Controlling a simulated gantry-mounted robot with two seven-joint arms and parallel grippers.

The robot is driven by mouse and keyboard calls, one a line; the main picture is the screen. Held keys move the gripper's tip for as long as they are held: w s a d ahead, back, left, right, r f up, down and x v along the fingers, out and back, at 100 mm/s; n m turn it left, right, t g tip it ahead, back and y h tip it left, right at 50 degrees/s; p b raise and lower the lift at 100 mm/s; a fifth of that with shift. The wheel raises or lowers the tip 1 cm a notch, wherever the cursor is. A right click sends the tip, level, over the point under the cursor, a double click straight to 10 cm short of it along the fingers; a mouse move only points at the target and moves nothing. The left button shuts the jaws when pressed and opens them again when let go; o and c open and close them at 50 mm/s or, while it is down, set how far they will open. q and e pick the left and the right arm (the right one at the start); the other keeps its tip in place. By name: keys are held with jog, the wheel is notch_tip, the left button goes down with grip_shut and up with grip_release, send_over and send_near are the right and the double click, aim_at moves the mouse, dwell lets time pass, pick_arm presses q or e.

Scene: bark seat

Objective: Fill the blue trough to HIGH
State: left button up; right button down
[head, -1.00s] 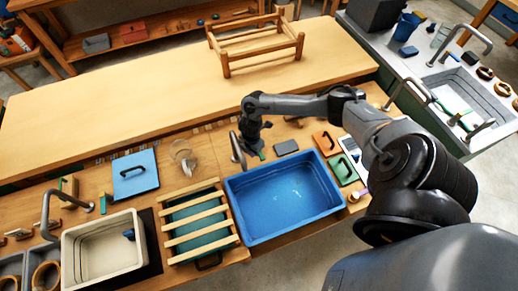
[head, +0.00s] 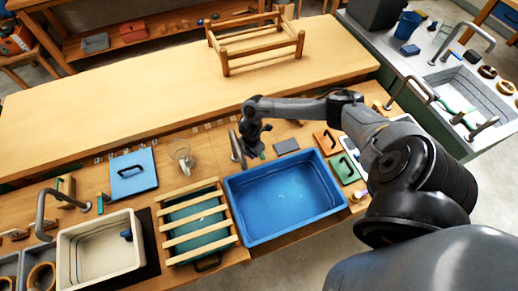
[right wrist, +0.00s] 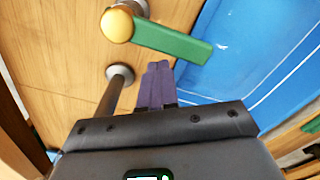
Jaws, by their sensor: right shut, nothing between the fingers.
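The blue trough (head: 239,207) sits at the counter's front edge in the head view, with what looks like water inside. Its rim and pale lines on its inner wall also show in the right wrist view (right wrist: 232,45). A grey spout (head: 236,147) stands at its back left corner. My right gripper (head: 254,153) points down behind the trough, beside the spout. In the right wrist view its purple fingers (right wrist: 157,75) are shut and empty, just short of a green lever (right wrist: 175,42) with a brass knob (right wrist: 117,24). I cannot tell whether water runs. My left gripper is not in view.
A slatted wooden rack over a green basin (head: 198,227) and a cream basin (head: 72,262) stand left of the trough. A blue lid (head: 133,170), a grey block (head: 286,146) and orange and green lids (head: 344,168) lie nearby. The long wooden table behind is mostly clear.

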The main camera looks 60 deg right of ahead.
jog(key=shift+f, duration=0.1)
jog(key=shift+s+d, duration=0.1)
dwell(0.3)
jog(key=shift+s+d+p, duration=0.65)
jog(key=shift+s+d, duration=1.05)
jog(key=shift+d, duration=0.15)
notch_tip(320, 180, up, 4)
jog(key=p, duration=0.4)
jog(key=d+b, duration=0.3)
jog(key=d, duration=0.4)
jog(key=shift+w+b, duration=0.35)
jog(key=shift+b, duration=0.05)
